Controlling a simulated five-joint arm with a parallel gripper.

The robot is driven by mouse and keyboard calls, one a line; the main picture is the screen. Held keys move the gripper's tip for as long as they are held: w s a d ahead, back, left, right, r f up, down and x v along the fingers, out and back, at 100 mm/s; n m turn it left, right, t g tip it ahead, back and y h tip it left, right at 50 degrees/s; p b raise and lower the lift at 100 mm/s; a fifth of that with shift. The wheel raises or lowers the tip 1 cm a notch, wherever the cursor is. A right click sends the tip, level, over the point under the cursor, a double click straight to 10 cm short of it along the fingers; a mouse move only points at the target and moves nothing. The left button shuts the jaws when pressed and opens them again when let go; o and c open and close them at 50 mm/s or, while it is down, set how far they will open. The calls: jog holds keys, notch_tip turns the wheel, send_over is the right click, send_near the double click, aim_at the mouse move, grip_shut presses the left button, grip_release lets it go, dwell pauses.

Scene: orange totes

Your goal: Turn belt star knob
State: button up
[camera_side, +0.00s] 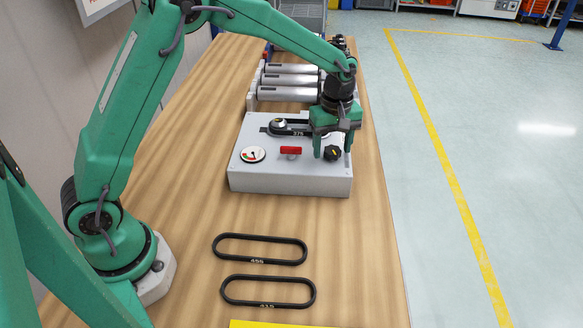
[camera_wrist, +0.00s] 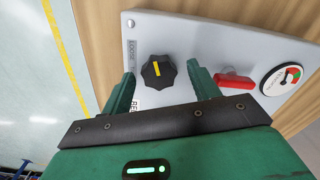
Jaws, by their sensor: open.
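The black star knob (camera_side: 333,153) sits at the right front of the top of a grey box (camera_side: 290,183). In the wrist view the knob (camera_wrist: 158,71) carries a yellow pointer line. My gripper (camera_side: 331,152) is open above the box, fingers pointing down. In the wrist view my gripper's two green fingers (camera_wrist: 160,80) are spread, with the knob showing between and beyond their tips. I cannot tell any contact with the knob. A black belt marked 275 (camera_side: 297,133) lies on the box behind, partly hidden by my gripper.
A red handle (camera_side: 291,151) and a round gauge (camera_side: 253,155) sit left of the knob on the box. Two black belts (camera_side: 260,262) (camera_side: 268,305) lie on the wooden bench in front. Silver rollers (camera_side: 289,93) stand behind. Bare bench (camera_side: 370,220) runs along the right edge.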

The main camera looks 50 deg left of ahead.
jog(key=c, duration=1)
jog(key=shift+m, duration=0.5)
jog(key=m, duration=0.5)
jog(key=shift+m, duration=0.3)
jog(key=m, duration=0.3)
jog(key=shift+m, duration=0.3)
jog(key=shift+r+m, duration=0.1)
jog(key=shift+m, duration=1.7)
